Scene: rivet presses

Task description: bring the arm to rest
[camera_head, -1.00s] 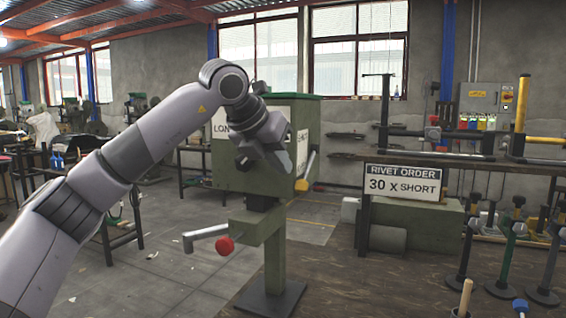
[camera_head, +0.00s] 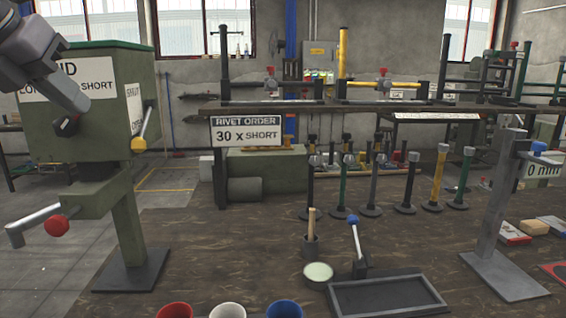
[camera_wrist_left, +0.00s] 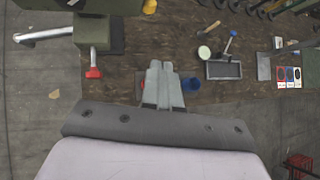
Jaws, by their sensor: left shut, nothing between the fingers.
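My left gripper (camera_head: 70,98) is at the upper left of the head view, in front of the green box-shaped machine (camera_head: 70,130). In the left wrist view my left gripper (camera_wrist_left: 161,66) has its grey fingers together, with nothing held between them. It hangs above the brown table, clear of the things on it. Only the last part of my left arm shows in the head view. My right gripper is not in view.
The green machine has a crank with a red knob (camera_head: 56,225) and a yellow-knobbed lever (camera_head: 138,144). Cups stand at the front edge, including a white one (camera_head: 228,311). A dark tray (camera_head: 388,297) and a grey stand (camera_head: 497,220) are to the right. The table's middle left is clear.

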